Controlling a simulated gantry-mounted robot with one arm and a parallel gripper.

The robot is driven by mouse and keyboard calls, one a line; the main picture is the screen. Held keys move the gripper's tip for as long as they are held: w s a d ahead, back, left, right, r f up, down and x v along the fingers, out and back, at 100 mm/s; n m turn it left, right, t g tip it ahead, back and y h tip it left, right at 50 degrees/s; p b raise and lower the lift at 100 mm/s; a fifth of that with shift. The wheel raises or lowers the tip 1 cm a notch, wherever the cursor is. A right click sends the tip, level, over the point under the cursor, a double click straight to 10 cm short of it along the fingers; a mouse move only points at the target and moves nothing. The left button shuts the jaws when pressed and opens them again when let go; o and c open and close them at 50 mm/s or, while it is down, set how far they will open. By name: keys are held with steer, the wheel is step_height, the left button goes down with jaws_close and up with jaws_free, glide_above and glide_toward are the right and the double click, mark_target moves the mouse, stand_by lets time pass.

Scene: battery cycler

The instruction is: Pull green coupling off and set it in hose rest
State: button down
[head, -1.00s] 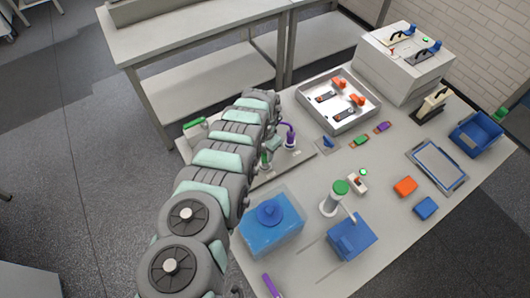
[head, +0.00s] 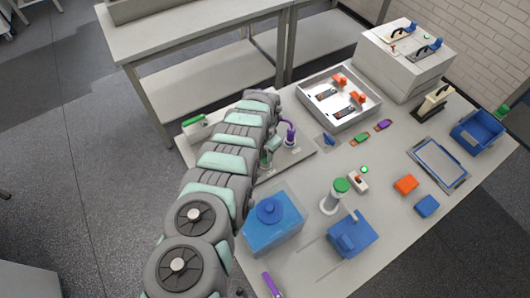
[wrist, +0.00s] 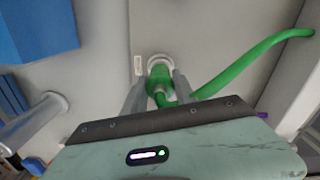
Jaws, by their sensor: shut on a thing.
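The green coupling (wrist: 159,76) is between my gripper's two fingers (wrist: 158,92) in the wrist view. The fingers are shut on it from both sides. Its far end meets a round white fitting (wrist: 160,60); I cannot tell whether it is seated or just clear of it. A green hose (wrist: 245,62) bends from the coupling to the right. In the head view my gripper (head: 272,145) is low over the grey base plate, and my arm hides most of the coupling. I cannot identify the hose rest with certainty.
A purple hose fitting (head: 290,133) stands close to the right of my gripper. A blue tank (head: 271,224) stands nearer the camera. A white tray (head: 345,122) with orange-topped parts lies beyond. A white block with a green top (head: 196,126) is at the plate's left end.

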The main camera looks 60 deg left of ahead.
steer(key=shift+f+b, duration=0.4)
steer(key=shift+f, duration=0.05)
stand_by(0.3)
steer(key=c, duration=0.5)
jaws_free()
steer(key=shift+r, duration=0.1)
steer(key=shift+a+r, duration=0.15)
steer(key=shift+r, duration=0.3)
step_height(320, 180, up, 10)
steer(key=shift+f, duration=0.15)
stand_by(0.4)
